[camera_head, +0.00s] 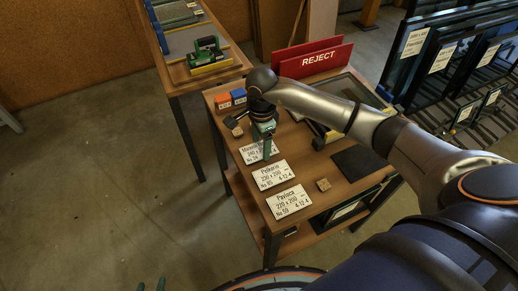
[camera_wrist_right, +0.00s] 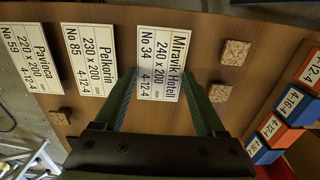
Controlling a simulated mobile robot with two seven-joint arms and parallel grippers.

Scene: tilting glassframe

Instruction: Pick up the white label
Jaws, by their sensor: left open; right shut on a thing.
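Three white labels lie in a row on the wooden table (camera_head: 232,160). The far one, "Miravik Hotell 240 x 200 No 34" (camera_wrist_right: 161,63), is between the fingers of my right gripper (camera_wrist_right: 160,82), which is shut on it. In the head view my right gripper (camera_head: 265,150) points down and partly covers this label (camera_head: 250,157). The second label, No 85 (camera_head: 270,174), and the near label, No 59 (camera_head: 288,202), lie free beside it. Only the teal fingertips of my left gripper (camera_head: 150,285) show at the bottom edge; they are apart and empty, away from the table.
Small cork-like blocks (camera_head: 323,185) (camera_wrist_right: 235,52) lie near the labels. Orange and blue tagged blocks (camera_head: 230,98) stand at the table's far left. A red REJECT board (camera_head: 318,60), a dark pad (camera_head: 358,160) and racks of dark panes (camera_head: 450,60) are at the right and back.

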